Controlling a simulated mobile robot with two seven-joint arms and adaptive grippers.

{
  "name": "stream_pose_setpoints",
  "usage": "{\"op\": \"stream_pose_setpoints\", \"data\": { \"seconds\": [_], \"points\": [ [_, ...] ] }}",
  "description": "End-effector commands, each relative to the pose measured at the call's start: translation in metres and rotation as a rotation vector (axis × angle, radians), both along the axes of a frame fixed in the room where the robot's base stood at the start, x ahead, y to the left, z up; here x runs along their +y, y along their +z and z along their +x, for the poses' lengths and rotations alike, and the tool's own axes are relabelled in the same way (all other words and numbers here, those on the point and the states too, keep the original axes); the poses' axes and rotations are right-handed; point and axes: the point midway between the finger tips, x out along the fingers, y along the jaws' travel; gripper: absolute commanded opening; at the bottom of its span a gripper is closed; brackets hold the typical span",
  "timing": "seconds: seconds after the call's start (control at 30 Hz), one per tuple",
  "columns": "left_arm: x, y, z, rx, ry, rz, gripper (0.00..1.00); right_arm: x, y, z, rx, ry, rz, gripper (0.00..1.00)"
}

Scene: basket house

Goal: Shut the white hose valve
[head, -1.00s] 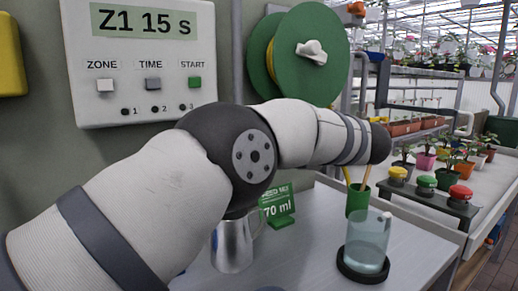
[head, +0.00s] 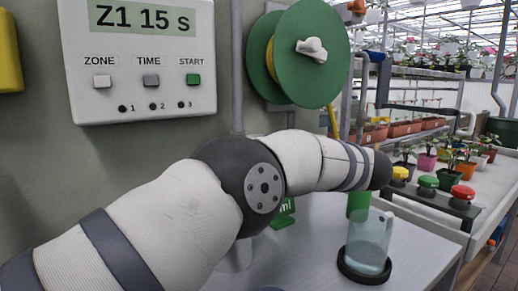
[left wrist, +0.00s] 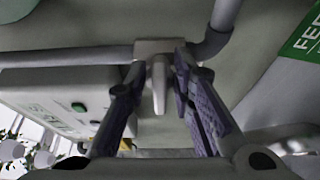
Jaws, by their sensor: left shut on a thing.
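A white valve handle (left wrist: 159,84) shows in the left wrist view, on a pale mount (left wrist: 154,47) at a grey pipe (left wrist: 212,44) along the wall. My left gripper (left wrist: 160,72) has its dark fingers on both sides of this handle and is shut on it. The handle is between the fingertips. In the head view my left arm crosses the middle and hides both the gripper and this valve. My right gripper is in neither view.
A control box (head: 141,110) and a green hose reel (head: 285,75) with a white knob (head: 312,48) hang on the wall. On the table (head: 420,235) stand a clear beaker (head: 370,240), a green cup (head: 357,206) and a green sign (head: 284,213). Coloured buttons (head: 428,183) are at right.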

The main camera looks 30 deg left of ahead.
Motion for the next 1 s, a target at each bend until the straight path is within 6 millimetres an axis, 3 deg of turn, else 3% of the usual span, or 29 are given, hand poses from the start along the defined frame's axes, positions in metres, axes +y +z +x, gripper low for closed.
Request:
{"op": "stream_pose_setpoints", "data": {
  "seconds": [0.33, 0.37, 0.4, 0.67, 0.77, 0.93, 1.0],
  "points": [
    [0.0, 0.001, 0.0, 0.001, 0.0, 0.002, 0.0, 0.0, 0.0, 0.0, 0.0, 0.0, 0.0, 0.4],
    [0.0, 0.001, 0.0, 0.001, 0.0, 0.002, 0.27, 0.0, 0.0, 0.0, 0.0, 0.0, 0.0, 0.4],
    [0.0, 0.001, 0.0, 0.001, 0.0, 0.002, 0.3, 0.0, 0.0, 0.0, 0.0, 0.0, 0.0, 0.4],
    [0.0, 0.0, 0.0, 0.0, 0.0, 0.001, 0.3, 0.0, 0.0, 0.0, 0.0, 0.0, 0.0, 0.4],
    [-0.01, 0.0, -0.001, 0.0, -0.001, 0.002, 0.3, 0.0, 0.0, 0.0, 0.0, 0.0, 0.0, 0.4],
    [-0.052, -0.001, -0.007, -0.002, -0.003, 0.0, 0.3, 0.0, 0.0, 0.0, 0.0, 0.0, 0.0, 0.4],
    [-0.059, -0.001, -0.007, -0.001, 0.0, 0.001, 0.3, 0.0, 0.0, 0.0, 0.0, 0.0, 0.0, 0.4]
  ]
}}
